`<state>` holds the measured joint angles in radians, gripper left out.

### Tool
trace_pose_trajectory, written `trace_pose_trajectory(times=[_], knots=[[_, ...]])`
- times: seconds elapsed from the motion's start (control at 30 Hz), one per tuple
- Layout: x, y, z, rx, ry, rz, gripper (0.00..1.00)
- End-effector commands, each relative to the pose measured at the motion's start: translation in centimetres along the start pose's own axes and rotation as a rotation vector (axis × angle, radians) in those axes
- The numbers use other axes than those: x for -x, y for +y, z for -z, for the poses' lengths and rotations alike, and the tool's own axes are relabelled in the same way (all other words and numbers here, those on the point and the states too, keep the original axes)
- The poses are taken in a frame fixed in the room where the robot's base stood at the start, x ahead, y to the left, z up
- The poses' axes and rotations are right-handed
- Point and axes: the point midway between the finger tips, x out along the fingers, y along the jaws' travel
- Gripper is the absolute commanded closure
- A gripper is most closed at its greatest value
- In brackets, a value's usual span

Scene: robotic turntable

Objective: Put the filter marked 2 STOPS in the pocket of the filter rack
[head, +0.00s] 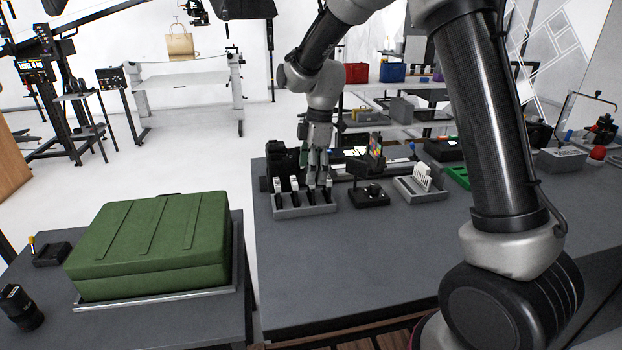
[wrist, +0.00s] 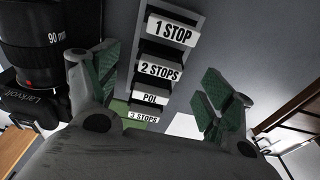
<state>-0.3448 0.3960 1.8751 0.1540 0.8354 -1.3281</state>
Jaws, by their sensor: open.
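The filter marked 2 STOPS (wrist: 160,70) shows its white label in the wrist view, in a row between the filters marked 1 STOP (wrist: 172,32) and POL (wrist: 150,98). The 3 STOPS label (wrist: 143,117) is beyond POL. In the head view the row stands in a grey slotted holder (head: 305,210) at the dark table's far left; its labels are too small to read there. My gripper (head: 318,180) is above this holder. In the wrist view its green-padded fingers (wrist: 155,88) are apart, either side of the row, holding nothing. I cannot tell which holder is the task's filter rack.
A black camera with a 90 mm lens (wrist: 28,45) stands close left of my fingers. A small device on a black base (head: 370,196) and a grey rack of white cards (head: 420,190) stand right of the holder. The table's front (head: 350,270) is clear. A green case (head: 150,245) sits left.

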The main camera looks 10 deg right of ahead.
Motion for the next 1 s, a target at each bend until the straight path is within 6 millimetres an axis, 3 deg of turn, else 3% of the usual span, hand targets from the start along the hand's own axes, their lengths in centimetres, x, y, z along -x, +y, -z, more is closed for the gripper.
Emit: trace_pose_trajectory(times=[0.2,0.4,0.87,1.0], knots=[[5.1,0.1,0.1,-0.001,0.002,-0.005,0.19],[8.0,0.1,0.0,0.0,0.001,-0.002,0.19],[8.8,0.0,0.0,-0.006,0.0,0.0,0.19],[8.8,0.1,0.0,-0.112,0.0,-0.003,0.19]])
